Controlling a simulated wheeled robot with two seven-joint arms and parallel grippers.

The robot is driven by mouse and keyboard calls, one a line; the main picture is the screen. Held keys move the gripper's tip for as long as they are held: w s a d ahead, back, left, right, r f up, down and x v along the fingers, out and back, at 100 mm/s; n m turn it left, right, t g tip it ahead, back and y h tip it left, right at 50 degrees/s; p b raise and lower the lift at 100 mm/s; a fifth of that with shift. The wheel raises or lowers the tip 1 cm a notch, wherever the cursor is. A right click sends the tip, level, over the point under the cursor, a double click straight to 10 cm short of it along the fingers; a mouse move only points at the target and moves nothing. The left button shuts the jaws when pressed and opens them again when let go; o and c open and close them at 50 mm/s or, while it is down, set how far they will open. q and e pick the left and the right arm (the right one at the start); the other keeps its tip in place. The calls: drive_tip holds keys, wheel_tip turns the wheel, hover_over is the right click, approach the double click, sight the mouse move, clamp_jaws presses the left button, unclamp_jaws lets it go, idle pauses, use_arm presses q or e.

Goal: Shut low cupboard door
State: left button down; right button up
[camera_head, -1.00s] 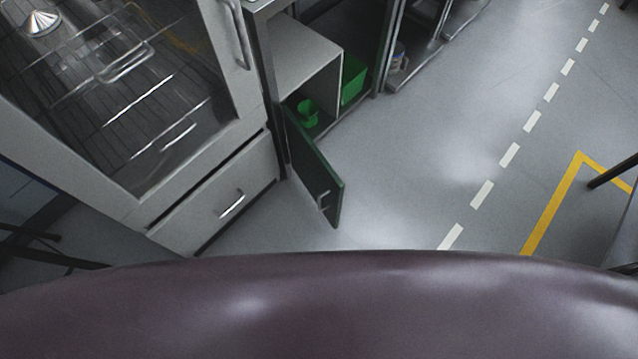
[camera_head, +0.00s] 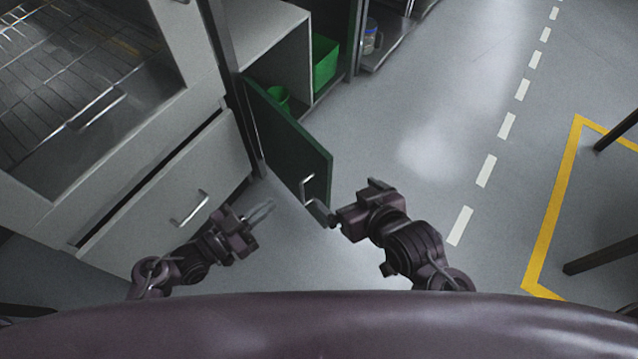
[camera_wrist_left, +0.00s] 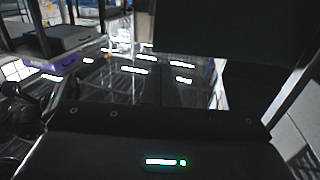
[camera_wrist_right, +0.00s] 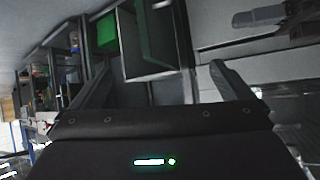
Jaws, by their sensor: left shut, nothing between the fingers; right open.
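The low cupboard door (camera_head: 287,139) is a dark green panel standing open, swung out from the cupboard front. Its metal handle (camera_head: 304,187) is near the free lower corner. My right gripper (camera_head: 318,211) is open beside that corner, just below the handle; I cannot tell whether it touches the door. Its spread fingers show in the right wrist view (camera_wrist_right: 158,82), with nothing clearly held between them. My left gripper (camera_head: 263,212) is shut and empty, over the floor left of the door and apart from it.
A grey drawer (camera_head: 176,187) with a handle is left of my left gripper, below a glass-fronted cabinet (camera_head: 105,116). Floor right of the door is clear up to the yellow line (camera_head: 560,190).

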use_arm(q)
drive_tip(key=b, duration=0.2)
approach(325, 166)
drive_tip(key=b+x, duration=0.1)
drive_tip(key=x, duration=0.5)
drive_tip(key=shift+w+d, duration=0.15)
drive_tip(key=shift+w, duration=0.05)
drive_tip(key=shift+w+d+r, duration=0.1)
drive_tip(key=shift+d, duration=0.05)
use_arm(e)
drive_tip(key=w+r+t+y, duration=0.1)
drive_tip(key=r+t, duration=0.5)
drive_tip(key=r, duration=0.6)
drive_tip(key=w+r+t+y, duration=0.2)
drive_tip(key=r+t, duration=0.4)
drive_tip(key=r, duration=0.7)
drive_tip(key=shift+w+d+y, duration=0.2)
drive_tip(key=shift+d+y, duration=0.2)
drive_tip(key=shift+y, duration=0.5)
drive_tip(key=shift+r, duration=0.1)
use_arm(q)
drive_tip(key=shift+d, duration=0.1)
